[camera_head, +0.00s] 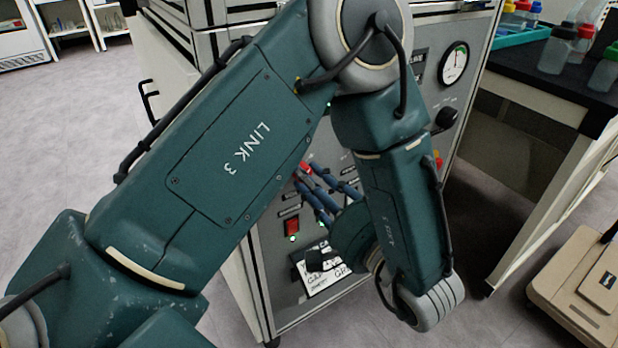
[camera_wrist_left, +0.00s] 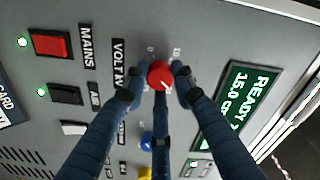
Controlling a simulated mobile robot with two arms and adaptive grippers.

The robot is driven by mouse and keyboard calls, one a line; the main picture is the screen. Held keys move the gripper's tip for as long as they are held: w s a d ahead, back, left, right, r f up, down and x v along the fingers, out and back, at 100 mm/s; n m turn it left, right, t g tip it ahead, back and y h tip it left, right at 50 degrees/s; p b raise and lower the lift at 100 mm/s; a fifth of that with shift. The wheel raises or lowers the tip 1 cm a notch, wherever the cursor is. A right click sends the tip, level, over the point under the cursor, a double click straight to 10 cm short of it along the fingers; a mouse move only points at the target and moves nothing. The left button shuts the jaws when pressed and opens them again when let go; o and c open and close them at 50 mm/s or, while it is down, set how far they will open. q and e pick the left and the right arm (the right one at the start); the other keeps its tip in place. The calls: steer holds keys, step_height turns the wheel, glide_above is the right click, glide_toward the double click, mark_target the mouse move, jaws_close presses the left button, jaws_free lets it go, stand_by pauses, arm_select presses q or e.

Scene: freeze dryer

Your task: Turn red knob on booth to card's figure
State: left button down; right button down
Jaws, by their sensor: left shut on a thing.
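The red knob (camera_wrist_left: 160,75) sits on the grey panel of the booth (camera_head: 380,110), between the fingertips of my left gripper (camera_wrist_left: 160,80), which is shut on it. A small pale mark shows on the knob, and scale figures are printed around it, too small to read surely. In the head view the blue fingers of my left gripper (camera_head: 325,190) reach the red knob (camera_head: 304,169). A white card (camera_head: 318,285) with black writing is low on the panel, partly hidden by my arm; its figure is unreadable. My right gripper is not in view.
A green display (camera_wrist_left: 235,100) reads READY and 15.0. A red MAINS switch (camera_wrist_left: 50,44), a black switch (camera_wrist_left: 66,94), a blue button (camera_wrist_left: 146,141) and a yellow one lie near the fingers. A round gauge (camera_head: 454,64) and black knob (camera_head: 446,118) are higher up.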

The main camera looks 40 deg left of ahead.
arm_select(q)
steer(key=shift+m, duration=1.9)
steer(key=c, duration=1.4)
jaws_free()
steer(key=v, duration=0.7)
steer(key=shift+d, duration=0.25)
